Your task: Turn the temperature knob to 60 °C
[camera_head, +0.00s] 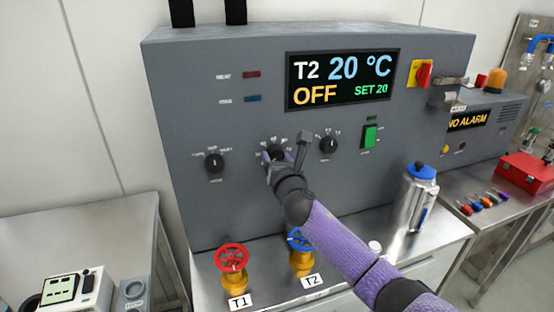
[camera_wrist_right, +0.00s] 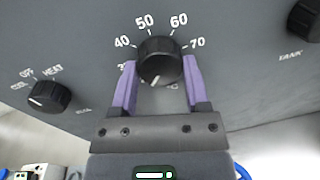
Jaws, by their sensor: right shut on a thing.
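The temperature knob (camera_wrist_right: 160,58) is black and round, with 40, 50, 60 and 70 printed around its top; lower marks are partly hidden by the fingers. Its white pointer line is at the lower edge, pointing down and slightly left, away from 60. My right gripper (camera_wrist_right: 160,85) is shut on this knob, one purple finger on each side. In the head view my right gripper (camera_head: 280,158) covers most of the knob. The display (camera_head: 342,80) reads T2 20 °C, OFF, SET 20. My left gripper is not in view.
The mode knob (camera_head: 214,162) is to the left and the tank knob (camera_head: 328,146) to the right. A green switch (camera_head: 370,136) and a red-yellow switch (camera_head: 424,74) are farther right. Red (camera_head: 231,257) and blue (camera_head: 298,240) valves and a steel flask (camera_head: 418,200) stand below.

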